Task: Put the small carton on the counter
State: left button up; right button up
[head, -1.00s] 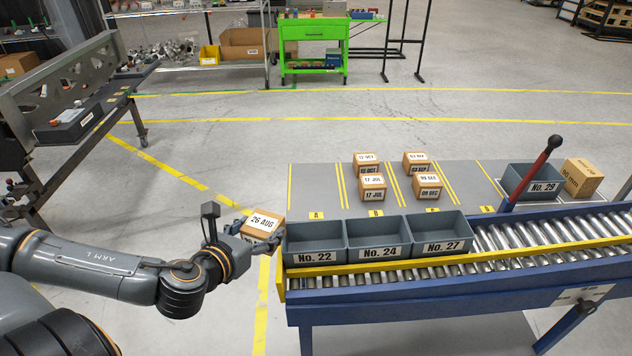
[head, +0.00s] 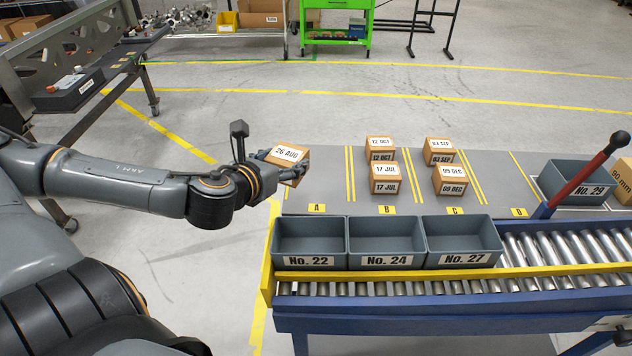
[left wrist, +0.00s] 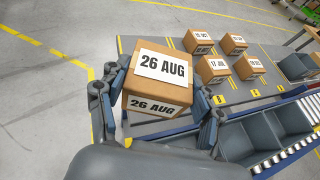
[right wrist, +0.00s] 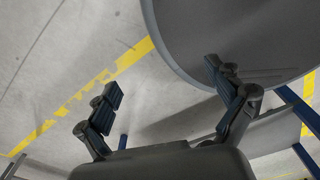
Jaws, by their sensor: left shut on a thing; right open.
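My left gripper (head: 283,169) is shut on a small carton (head: 289,153) labelled 26 AUG. It holds the carton in the air by the left edge of the grey counter (head: 320,180), near bay A. In the left wrist view the carton (left wrist: 161,73) sits between both fingers, its label facing up. Several similar cartons stand on the counter: 12 OCT (head: 381,143), 17 JUL (head: 385,171), 03 SEP (head: 438,144) and 09 DEC (head: 450,172). My right gripper (right wrist: 170,95) is open and empty, above the floor in the right wrist view.
Grey bins No. 22 (head: 309,263), No. 24 (head: 386,262) and No. 27 (head: 463,260) stand on the roller conveyor (head: 540,245) in front of the counter. Bin No. 29 (head: 588,190) and a red-handled lever (head: 590,174) are at right. Bay A's surface looks clear.

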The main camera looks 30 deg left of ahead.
aim_at(296, 156)
pick_arm(q)
jog(key=shift+w+f+b, duration=0.6)
jog(key=shift+w+b, duration=0.3)
jog(key=shift+b, duration=0.3)
jog(key=shift+w+p, duration=0.3)
jog(key=shift+w, duration=0.85)
jog(key=w+f, duration=0.6)
jog(key=shift+w+d+p, duration=0.1)
jog(key=shift+d+p, duration=0.05)
jog(key=shift+p, duration=0.15)
jog(key=shift+w+f, duration=0.4)
jog(key=shift+f, duration=0.1)
jog(key=f, duration=0.3)
jog(key=shift+w+f, duration=0.2)
jog(key=shift+f, duration=0.05)
pick_arm(e)
jog(key=shift+w+d+f, duration=0.15)
jog(key=shift+w+f, duration=0.8)
jog(key=shift+f, duration=0.05)
